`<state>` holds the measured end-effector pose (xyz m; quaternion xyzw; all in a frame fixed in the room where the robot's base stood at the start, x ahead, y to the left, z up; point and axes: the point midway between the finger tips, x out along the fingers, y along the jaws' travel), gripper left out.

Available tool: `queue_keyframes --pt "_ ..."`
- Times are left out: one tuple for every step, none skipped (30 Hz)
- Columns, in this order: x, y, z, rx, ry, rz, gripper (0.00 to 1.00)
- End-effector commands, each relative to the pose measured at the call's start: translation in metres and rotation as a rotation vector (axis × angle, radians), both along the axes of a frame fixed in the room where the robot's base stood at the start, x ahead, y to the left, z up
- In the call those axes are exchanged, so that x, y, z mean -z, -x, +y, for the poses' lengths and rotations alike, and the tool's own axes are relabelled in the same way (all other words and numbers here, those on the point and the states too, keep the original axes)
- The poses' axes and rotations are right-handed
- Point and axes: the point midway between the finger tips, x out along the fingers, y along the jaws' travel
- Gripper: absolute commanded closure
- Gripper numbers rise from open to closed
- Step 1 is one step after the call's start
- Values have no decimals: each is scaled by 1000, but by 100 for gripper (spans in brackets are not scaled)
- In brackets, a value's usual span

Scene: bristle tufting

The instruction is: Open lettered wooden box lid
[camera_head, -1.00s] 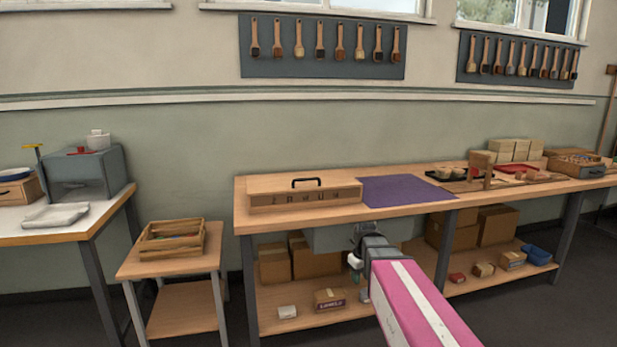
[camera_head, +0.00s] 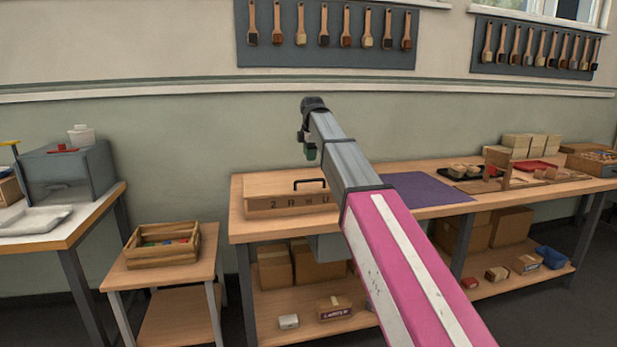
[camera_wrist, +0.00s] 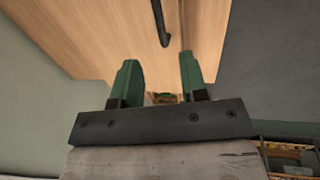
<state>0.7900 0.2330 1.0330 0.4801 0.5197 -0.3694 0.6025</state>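The lettered wooden box (camera_head: 262,207) lies on the long workbench, with dark characters along its front face. Its lid looks closed, and a black bar handle (camera_head: 310,181) stands on top. My gripper (camera_head: 311,154) is raised above the box, near the handle, and apart from it. In the wrist view, the two green fingers of my gripper (camera_wrist: 160,78) are spread with a gap and nothing between them. The black handle (camera_wrist: 161,22) shows beyond the fingertips on a pale wood surface. My arm hides the right end of the box in the head view.
A purple mat (camera_head: 428,190) lies right of the box. Trays and blocks stand farther right on the workbench (camera_head: 358,166). A low stand with a wooden crate (camera_head: 163,258) is to the left. Brushes hang on wall boards (camera_head: 325,55) above.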

Motion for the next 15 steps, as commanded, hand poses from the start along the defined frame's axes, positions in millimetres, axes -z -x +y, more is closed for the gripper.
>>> queue_keyframes --pt "0 -1 1 -8 1 0 60" --pt "1 -1 1 -10 2 -1 60" --pt "4 -1 2 -11 2 -1 60" --pt "7 -2 2 -11 2 -1 60" --pt "12 -3 2 -11 2 -1 60" --pt "18 -3 2 -10 2 0 60" --pt "23 -4 2 -10 2 1 60" --pt "28 -5 2 -10 2 1 60" --pt "35 -7 3 -9 2 0 60" --pt "40 -8 3 -9 2 0 60" --pt "46 -9 3 -9 2 1 60" --pt "54 -10 4 -9 2 1 60" --pt "59 -11 4 -9 2 1 60" --pt "63 -12 4 -8 2 1 60" --pt "70 -14 5 -8 2 1 60"
